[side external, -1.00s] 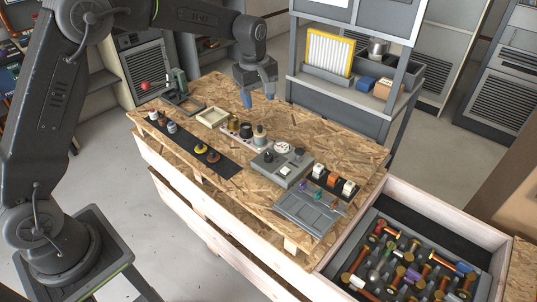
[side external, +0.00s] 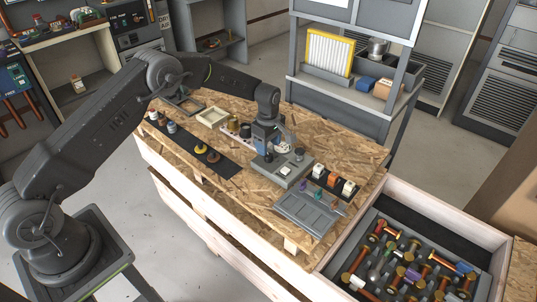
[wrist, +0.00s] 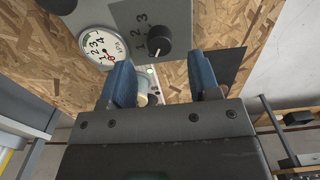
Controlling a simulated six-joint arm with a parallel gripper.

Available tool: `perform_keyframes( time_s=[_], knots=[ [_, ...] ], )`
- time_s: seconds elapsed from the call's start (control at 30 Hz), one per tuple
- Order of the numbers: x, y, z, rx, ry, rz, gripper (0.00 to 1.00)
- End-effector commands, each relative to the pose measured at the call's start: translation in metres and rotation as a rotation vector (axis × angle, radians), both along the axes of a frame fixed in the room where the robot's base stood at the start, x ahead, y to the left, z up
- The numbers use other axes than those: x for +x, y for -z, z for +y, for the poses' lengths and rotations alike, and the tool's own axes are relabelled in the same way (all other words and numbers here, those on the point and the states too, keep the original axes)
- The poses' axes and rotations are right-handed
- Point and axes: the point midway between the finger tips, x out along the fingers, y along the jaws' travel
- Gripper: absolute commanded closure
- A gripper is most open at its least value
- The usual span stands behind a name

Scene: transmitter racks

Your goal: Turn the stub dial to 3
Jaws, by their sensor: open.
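The stub dial (wrist: 157,38) is a short dark knob on a grey control box (wrist: 195,14). In the wrist view the figures 1, 2 and 3 run beside it, and a small pale mark shows on its lower edge. My gripper (wrist: 162,66) is open, with its two blue fingers apart. The dial appears just beyond the fingertips, between their lines; I see no contact.
A white round gauge (wrist: 99,45) with a red needle sits beside the dial. A pale cylinder (wrist: 147,89) shows between the fingers, farther down. An open drawer (side external: 466,210) holds spools.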

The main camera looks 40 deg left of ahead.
Motion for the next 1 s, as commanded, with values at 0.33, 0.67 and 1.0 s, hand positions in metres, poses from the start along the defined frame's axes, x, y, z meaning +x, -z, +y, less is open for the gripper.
perform_keyframes(
  time_s=[0.33,0.67,1.0],
  knots=[
    [0.000,0.043,0.000,0.000,0.001,0.000,0.44],
    [0.000,0.046,0.000,0.000,0.001,-0.002,0.44],
    [0.000,0.046,0.000,0.000,0.001,-0.002,0.75]
  ],
)
